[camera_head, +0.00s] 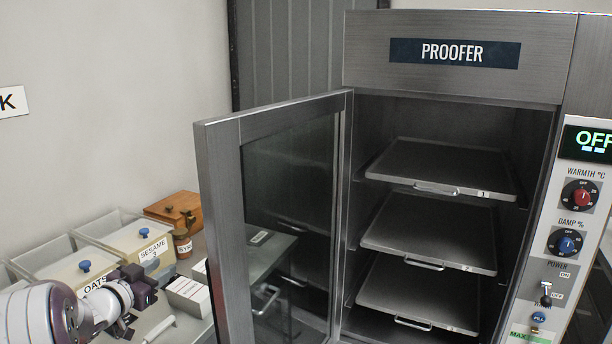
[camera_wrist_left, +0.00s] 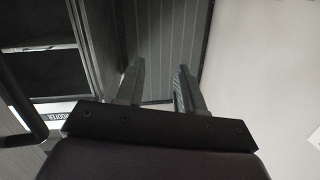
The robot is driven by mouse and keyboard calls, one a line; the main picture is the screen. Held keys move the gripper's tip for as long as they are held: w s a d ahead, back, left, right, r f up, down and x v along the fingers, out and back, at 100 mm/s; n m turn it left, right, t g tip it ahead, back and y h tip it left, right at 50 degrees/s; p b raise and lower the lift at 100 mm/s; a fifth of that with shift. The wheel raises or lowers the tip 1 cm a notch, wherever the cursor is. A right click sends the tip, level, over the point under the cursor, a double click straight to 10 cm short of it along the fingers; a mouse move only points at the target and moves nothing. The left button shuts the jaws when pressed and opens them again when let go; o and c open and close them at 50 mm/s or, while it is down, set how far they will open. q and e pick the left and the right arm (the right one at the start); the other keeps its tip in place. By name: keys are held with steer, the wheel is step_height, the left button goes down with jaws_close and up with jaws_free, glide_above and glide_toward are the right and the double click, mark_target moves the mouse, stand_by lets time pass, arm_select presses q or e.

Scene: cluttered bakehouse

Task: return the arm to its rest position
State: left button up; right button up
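My left gripper (camera_head: 140,290) is at the lower left in the head view, at the end of my white and purple arm. It is above the counter, in front of the ingredient bins and left of the proofer's open door (camera_head: 222,230). In the left wrist view my left gripper (camera_wrist_left: 160,80) shows its two fingers apart with nothing between them. Beyond them are a grey ribbed panel and a pale wall. My right gripper is in neither view.
The proofer (camera_head: 450,52) holds several trays, and its display (camera_head: 590,142) reads OFF. An oats bin (camera_head: 75,270), a sesame bin (camera_head: 140,240), a wooden box (camera_head: 172,208), a jar (camera_head: 183,243) and white blocks (camera_head: 188,296) crowd the counter near my left gripper.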

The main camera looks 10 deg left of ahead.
arm_select(q)
steer(key=s+d+f+n+g+y, duration=0.45)
steer(key=s+d+f+g, duration=0.35)
steer(key=s+d+f, duration=0.45)
steer(key=s+d+f+g, duration=0.1)
steer(key=s+d+g, duration=0.2)
steer(key=s, duration=0.5)
steer(key=s+d+f+g+h, duration=0.1)
steer(key=s+d+g, duration=0.2)
steer(key=s, duration=0.6)
steer(key=d, duration=0.2)
steer(key=shift+d+f+g, duration=0.15)
steer(key=shift+d+g, duration=0.15)
steer(key=shift+d, duration=0.1)
